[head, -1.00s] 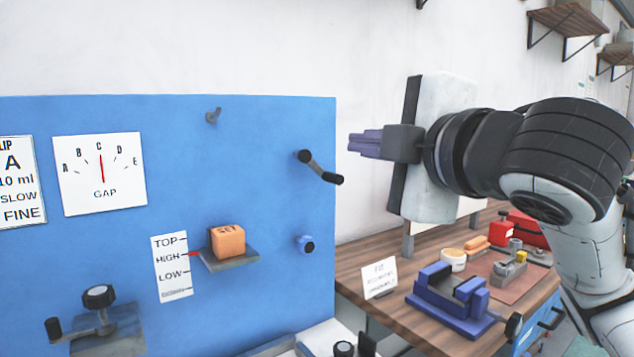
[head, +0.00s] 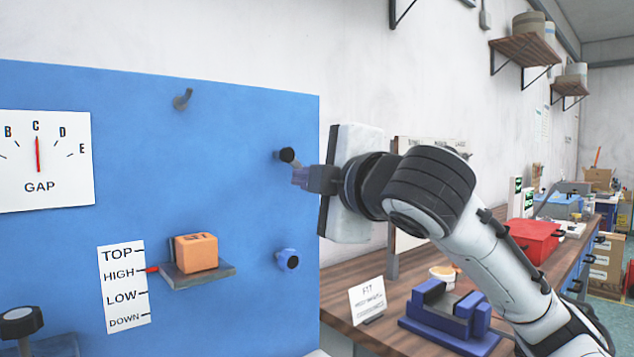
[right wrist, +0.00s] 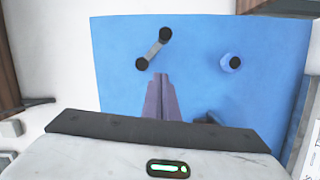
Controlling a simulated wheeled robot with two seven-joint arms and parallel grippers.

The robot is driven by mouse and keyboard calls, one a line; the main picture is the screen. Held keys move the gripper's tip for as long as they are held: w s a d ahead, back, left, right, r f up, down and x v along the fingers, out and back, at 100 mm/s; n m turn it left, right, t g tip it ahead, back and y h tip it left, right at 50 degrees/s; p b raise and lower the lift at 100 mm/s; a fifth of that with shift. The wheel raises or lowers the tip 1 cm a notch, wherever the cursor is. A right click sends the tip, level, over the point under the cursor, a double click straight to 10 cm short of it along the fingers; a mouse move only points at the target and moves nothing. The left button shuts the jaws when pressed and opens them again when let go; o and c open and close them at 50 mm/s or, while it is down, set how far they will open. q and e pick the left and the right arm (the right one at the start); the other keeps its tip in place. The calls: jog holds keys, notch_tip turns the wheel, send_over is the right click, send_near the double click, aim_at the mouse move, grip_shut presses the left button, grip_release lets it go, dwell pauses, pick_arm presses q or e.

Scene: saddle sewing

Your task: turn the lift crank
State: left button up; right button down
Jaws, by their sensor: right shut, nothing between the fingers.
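The crank (head: 286,155) sits on the right part of the blue panel; its dark end shows in the head view, and my right gripper hides most of its arm. The whole crank shows slanted in the right wrist view (right wrist: 153,49). My right gripper (head: 298,178) is shut and empty, its purple fingers pointing at the panel by the crank. In the right wrist view the fingertips (right wrist: 161,76) appear just below the crank's lower end; contact cannot be told. The lift platform (head: 198,274) carries an orange block (head: 197,252), and its red pointer is at HIGH. My left gripper is not in view.
A blue knob (head: 287,260) and a grey peg (head: 183,99) stick out of the panel (head: 240,180). The gap dial (head: 45,160) reads C. A wooden bench (head: 345,290) with a blue fixture (head: 447,315) and a small sign (head: 367,300) stands at right, below my arm.

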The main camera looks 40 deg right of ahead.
jog(key=w+d, duration=0.2)
jog(key=d, duration=0.1)
jog(key=w+d, duration=0.1)
jog(key=shift+d+f, duration=0.2)
jog(key=shift+f, duration=0.2)
jog(key=shift+d+r+n, duration=0.1)
jog(key=shift+d+n, duration=0.55)
jog(key=shift+n, duration=0.05)
jog(key=shift+p, duration=0.3)
